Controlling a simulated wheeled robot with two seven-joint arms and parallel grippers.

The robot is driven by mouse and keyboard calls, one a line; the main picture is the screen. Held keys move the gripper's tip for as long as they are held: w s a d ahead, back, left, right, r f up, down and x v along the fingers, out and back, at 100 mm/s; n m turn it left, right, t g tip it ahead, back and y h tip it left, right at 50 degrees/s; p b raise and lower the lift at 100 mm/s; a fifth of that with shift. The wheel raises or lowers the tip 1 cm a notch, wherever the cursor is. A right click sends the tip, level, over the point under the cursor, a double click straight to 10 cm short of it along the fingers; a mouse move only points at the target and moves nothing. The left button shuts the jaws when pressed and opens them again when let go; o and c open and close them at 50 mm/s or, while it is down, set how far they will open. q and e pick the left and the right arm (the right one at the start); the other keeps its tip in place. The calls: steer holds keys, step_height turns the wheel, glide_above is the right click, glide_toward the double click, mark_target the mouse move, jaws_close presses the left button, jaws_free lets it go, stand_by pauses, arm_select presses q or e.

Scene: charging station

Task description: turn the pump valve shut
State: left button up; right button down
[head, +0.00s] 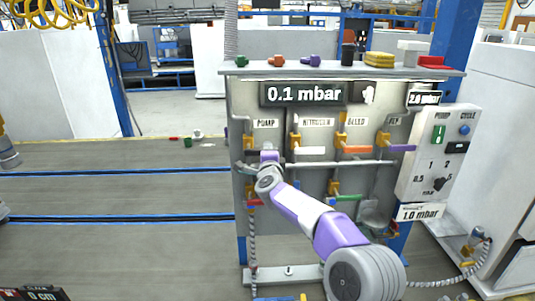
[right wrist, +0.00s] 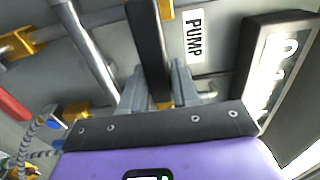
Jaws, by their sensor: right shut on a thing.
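The pump valve has a yellow body (head: 248,142) below the PUMP label (head: 265,123) on the left of the grey panel. In the right wrist view its dark lever (right wrist: 147,40) runs from the top of the picture down between my fingers, beside the PUMP label (right wrist: 195,36). My right gripper (head: 267,158) is at this valve and hides most of the lever in the head view. In the right wrist view the gripper (right wrist: 160,90) is shut on the lever, one finger on each side. My left gripper is not in view.
The display (head: 303,94) above the valves reads 0.1 mbar. Other valves with a white handle (head: 308,150), an orange handle (head: 357,150) and a purple handle (head: 402,148) sit to the right. A switch box (head: 437,150) is at the panel's right edge.

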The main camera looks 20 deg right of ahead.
steer(key=c, duration=0.9)
jaws_free()
steer(key=shift+b+v, duration=0.55)
steer(key=shift+v, duration=3.25)
